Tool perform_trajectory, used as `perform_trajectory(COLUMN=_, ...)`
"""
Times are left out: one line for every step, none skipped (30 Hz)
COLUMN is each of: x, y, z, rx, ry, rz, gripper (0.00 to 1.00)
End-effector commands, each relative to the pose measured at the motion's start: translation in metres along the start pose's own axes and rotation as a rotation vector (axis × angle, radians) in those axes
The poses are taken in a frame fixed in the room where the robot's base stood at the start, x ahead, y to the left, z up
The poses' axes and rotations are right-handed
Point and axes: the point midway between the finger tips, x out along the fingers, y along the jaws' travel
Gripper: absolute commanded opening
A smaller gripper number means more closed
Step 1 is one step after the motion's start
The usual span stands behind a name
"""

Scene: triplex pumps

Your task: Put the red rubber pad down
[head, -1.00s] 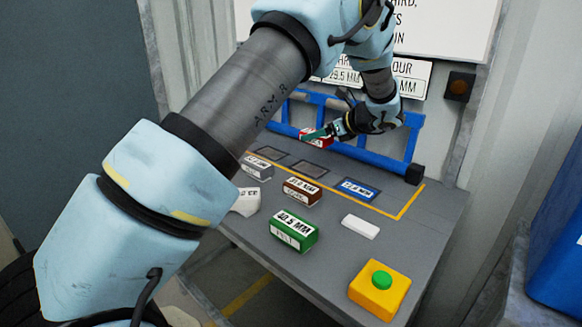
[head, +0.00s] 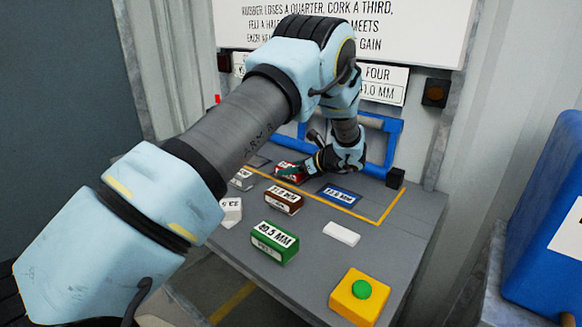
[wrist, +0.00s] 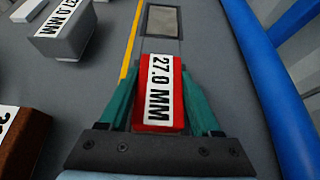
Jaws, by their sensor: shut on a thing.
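The red rubber pad (head: 287,170), a block with a white label reading 27.0 MM, is in my gripper (head: 292,173). In the wrist view the pad (wrist: 158,95) lies between the two teal fingers of my gripper (wrist: 160,108), which are shut on its sides. It is low over the row of outlined slots, in line between the empty slot on its left (head: 259,161) and the slot with the blue pad (head: 340,195). I cannot tell whether its underside touches the surface.
On the bench (head: 385,240) stand a green block (head: 274,242), a brown block (head: 284,200), a grey block (head: 242,180) and white pieces (head: 341,233). A yellow box with a green button (head: 360,294) is at the front. A blue frame (head: 385,150) runs close behind my gripper.

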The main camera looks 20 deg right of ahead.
Motion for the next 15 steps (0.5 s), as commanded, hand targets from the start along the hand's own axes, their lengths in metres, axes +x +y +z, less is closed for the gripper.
perform_trajectory(x=-0.0003, y=-0.0003, z=0.0007, rx=-0.001, ry=0.0, rz=-0.001, gripper=0.0)
perform_trajectory(x=-0.0003, y=-0.0003, z=0.0006, rx=-0.001, ry=0.0, rz=-0.001, gripper=0.0)
perform_trajectory(x=-0.0004, y=-0.0003, z=0.0005, rx=-0.001, ry=0.0, rz=-0.001, gripper=0.0)
perform_trajectory(x=-0.0003, y=-0.0003, z=0.0003, rx=-0.001, ry=0.0, rz=-0.001, gripper=0.0)
perform_trajectory(x=0.0, y=-0.0003, z=-0.0002, rx=0.0, ry=0.0, rz=-0.001, gripper=0.0)
perform_trajectory(x=0.0006, y=-0.0003, z=-0.0015, rx=0.0, ry=0.0, rz=-0.001, gripper=0.0)
perform_trajectory(x=0.001, y=-0.0003, z=-0.0026, rx=0.0, ry=0.0, rz=-0.001, gripper=0.0)
perform_trajectory(x=0.0015, y=-0.0004, z=-0.0034, rx=0.0, ry=0.0, rz=-0.001, gripper=0.0)
perform_trajectory(x=0.001, y=-0.0003, z=-0.0028, rx=0.0, ry=0.0, rz=-0.001, gripper=0.68)
perform_trajectory(x=0.0009, y=-0.0003, z=-0.0026, rx=0.0, ry=0.0, rz=-0.001, gripper=0.71)
perform_trajectory(x=0.0009, y=-0.0003, z=-0.0026, rx=0.0, ry=0.0, rz=-0.001, gripper=0.75)
perform_trajectory(x=0.0009, y=-0.0003, z=-0.0026, rx=0.0, ry=0.0, rz=-0.001, gripper=0.79)
perform_trajectory(x=0.0009, y=-0.0003, z=-0.0026, rx=0.0, ry=0.0, rz=-0.001, gripper=0.83)
perform_trajectory(x=0.0009, y=-0.0002, z=-0.0025, rx=0.0, ry=0.0, rz=-0.001, gripper=0.86)
perform_trajectory(x=0.0009, y=-0.0002, z=-0.0025, rx=0.0, ry=0.0, rz=-0.001, gripper=0.9)
